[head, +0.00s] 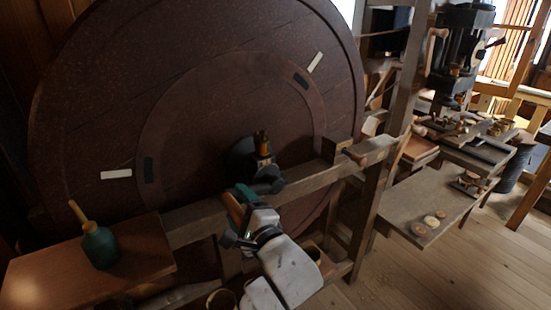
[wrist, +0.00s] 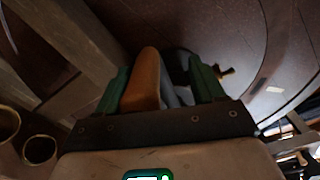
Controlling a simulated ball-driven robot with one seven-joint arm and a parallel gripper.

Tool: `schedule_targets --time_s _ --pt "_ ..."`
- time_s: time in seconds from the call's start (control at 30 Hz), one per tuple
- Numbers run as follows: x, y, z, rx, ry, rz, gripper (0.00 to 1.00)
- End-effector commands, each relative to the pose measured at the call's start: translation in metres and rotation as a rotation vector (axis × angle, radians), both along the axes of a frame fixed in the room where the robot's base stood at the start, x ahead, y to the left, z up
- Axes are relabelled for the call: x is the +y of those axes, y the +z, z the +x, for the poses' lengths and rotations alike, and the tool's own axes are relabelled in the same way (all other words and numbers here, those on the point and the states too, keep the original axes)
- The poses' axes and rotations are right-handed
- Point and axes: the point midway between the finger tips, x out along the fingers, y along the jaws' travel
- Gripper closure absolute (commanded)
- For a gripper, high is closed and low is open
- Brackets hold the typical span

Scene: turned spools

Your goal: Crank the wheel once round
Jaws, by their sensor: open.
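The big dark brown wheel (head: 100,100) stands upright behind a wooden frame, and part of it shows in the wrist view (wrist: 235,45). Its dark hub (head: 243,158) is near the middle, with a brass-coloured fitting. An orange-brown wooden crank handle (head: 233,208) is in front of the frame, below the hub. In the wrist view the handle (wrist: 143,82) lies between the green fingers of my gripper (wrist: 160,75), nearer the left one. My gripper (head: 240,203) is open around it, with a gap on the right. The handle's joint to the crank is mostly hidden.
The frame's beam (head: 205,222) crosses in front of the wheel. A green bottle (head: 100,246) stands on a wooden board (head: 40,275) at the left. Two cups show in the wrist view (wrist: 39,150). A low bench (head: 405,205) with small discs is at right; the floor (head: 470,265) there is clear.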

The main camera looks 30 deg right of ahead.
Motion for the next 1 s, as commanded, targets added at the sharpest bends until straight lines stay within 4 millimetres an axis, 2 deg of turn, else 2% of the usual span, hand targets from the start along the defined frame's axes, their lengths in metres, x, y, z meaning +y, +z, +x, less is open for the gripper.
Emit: schedule_targets --time_s 0.03,0.3,0.7,1.0 --pt "-0.002 0.021 0.0 -0.035 -0.002 0.028 0.53" --pt "-0.015 0.046 0.0 -0.042 -0.004 0.191 0.53" --pt "-0.039 0.075 0.0 -0.041 -0.009 0.431 0.53" --pt "-0.06 0.087 0.0 -0.03 -0.01 0.611 0.53"
